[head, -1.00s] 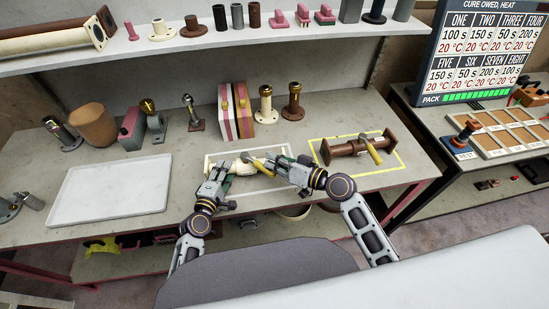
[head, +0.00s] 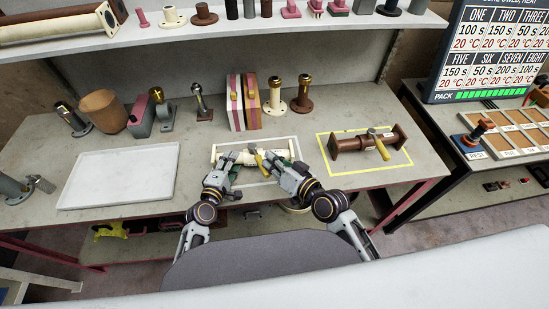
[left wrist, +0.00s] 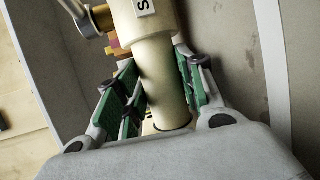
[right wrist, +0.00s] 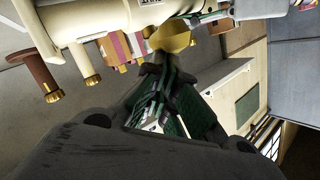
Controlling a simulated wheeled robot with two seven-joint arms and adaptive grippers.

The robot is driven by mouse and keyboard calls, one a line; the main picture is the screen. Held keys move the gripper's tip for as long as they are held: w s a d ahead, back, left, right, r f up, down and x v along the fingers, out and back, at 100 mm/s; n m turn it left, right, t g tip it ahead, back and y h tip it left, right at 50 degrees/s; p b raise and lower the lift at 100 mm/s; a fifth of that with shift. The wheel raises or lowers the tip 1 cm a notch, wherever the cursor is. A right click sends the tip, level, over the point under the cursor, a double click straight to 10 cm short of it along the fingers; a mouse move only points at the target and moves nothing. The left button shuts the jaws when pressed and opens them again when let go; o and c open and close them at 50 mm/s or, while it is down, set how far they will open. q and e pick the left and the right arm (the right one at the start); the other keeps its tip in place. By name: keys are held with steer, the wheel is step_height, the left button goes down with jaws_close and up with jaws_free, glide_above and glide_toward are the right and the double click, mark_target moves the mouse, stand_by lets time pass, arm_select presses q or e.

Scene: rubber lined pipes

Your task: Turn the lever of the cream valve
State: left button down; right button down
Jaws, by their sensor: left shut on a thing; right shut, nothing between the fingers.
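The cream valve (head: 222,154) lies inside the white outline on the bench, its grey and yellow lever (head: 259,158) near its middle. My left gripper (head: 234,161) is shut on its pipe body; in the left wrist view, green-padded fingers (left wrist: 160,85) flank the cream pipe (left wrist: 160,60). My right gripper (head: 271,159) is shut and empty, close to the lever's right side. In the right wrist view its fingertips (right wrist: 155,66) sit just below the rounded yellow lever end (right wrist: 175,36); whether they touch is unclear. The cream body (right wrist: 90,17) shows above.
A brown valve (head: 350,144) with a similar lever lies in a yellow outline (head: 408,163) to the right. A white tray (head: 120,178) is at left. A striped block (head: 243,103) and flanged posts stand behind. Some bench is clear between tray and valve.

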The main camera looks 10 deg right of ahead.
arm_select(q)
steer(key=shift+r, duration=0.15)
arm_select(e)
steer(key=shift+s+a, duration=0.35)
steer(key=shift+a, duration=0.55)
steer(key=shift+s+a, duration=0.3)
steer(key=shift+a, duration=0.6)
arm_select(q)
steer(key=shift+d, duration=0.1)
arm_select(e)
steer(key=shift+a, duration=0.1)
steer(key=shift+s, duration=0.2)
steer(key=v, duration=1.1)
steer(key=shift+s+d+r, duration=0.15)
steer(key=shift+s+d, duration=0.05)
steer(key=shift+d, duration=0.2)
arm_select(q)
steer(key=c, duration=0.8)
jaws_free()
steer(key=shift+s+f, duration=0.15)
steer(key=shift+f, duration=0.15)
